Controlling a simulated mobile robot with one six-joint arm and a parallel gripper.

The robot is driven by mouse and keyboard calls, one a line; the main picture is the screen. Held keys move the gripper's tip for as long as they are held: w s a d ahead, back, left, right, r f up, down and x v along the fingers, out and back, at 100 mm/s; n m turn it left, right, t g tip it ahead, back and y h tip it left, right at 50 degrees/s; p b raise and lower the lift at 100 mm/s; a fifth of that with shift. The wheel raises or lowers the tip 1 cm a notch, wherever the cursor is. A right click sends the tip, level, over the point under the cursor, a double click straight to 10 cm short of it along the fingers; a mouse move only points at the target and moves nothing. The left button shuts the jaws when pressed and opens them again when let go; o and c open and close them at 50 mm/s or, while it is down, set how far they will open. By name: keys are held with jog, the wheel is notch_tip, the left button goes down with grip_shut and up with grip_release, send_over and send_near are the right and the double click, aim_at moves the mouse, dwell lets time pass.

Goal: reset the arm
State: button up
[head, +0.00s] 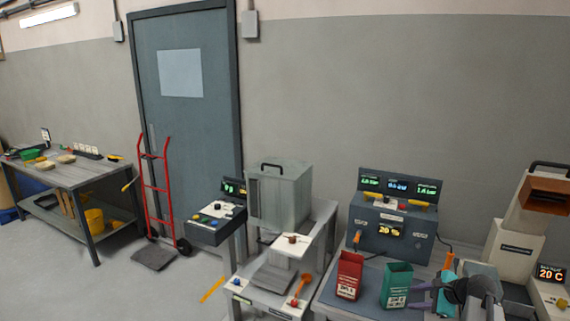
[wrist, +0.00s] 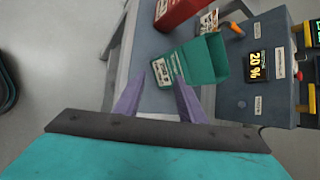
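My gripper (head: 424,295) is at the lower right of the head view, just right of the green bucket (head: 396,284). In the wrist view my gripper (wrist: 155,97) shows two purple fingers spread apart with nothing held between them. The green bucket (wrist: 193,62) stands on the bench beyond the fingertips, apart from the grasp as far as I can see. My arm (head: 478,290) reaches in from the lower right of the head view. Its lower part is out of frame.
A red bucket (head: 348,275) stands left of the green one. A control box with displays (head: 392,225) is behind them. A beige machine (head: 515,245) is at the right. Open floor (head: 130,290) lies at the far left.

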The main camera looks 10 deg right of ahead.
jog(key=s+a+f+n+g, duration=0.1)
jog(key=a+f+n, duration=0.2)
jog(key=a, duration=0.3)
jog(key=a+f+n+g, duration=0.2)
jog(key=a+f+n, duration=0.2)
jog(key=a, duration=0.3)
jog(key=s+a+f+n+g, duration=0.1)
jog(key=a+f+n, duration=0.2)
jog(key=a, duration=0.3)
jog(key=s+a+f+n+g+h, duration=0.2)
jog(key=s+a+f+n, duration=0.3)
jog(key=a, duration=0.3)
jog(key=s+a+f+n+g+h, duration=0.1)
jog(key=s+a+f+n+g, duration=0.2)
jog(key=a+n, duration=0.4)
jog(key=s+f+n+g+b, duration=0.1)
jog(key=s+f+g+b, duration=0.3)
jog(key=s+f+b, duration=0.8)
jog(key=s+f, duration=1.5)
jog(key=f, duration=0.3)
jog(key=shift+s+a+g, duration=0.15)
jog(key=shift+s+g, duration=0.05)
jog(key=shift+g, duration=0.2)
jog(key=shift+f, duration=0.1)
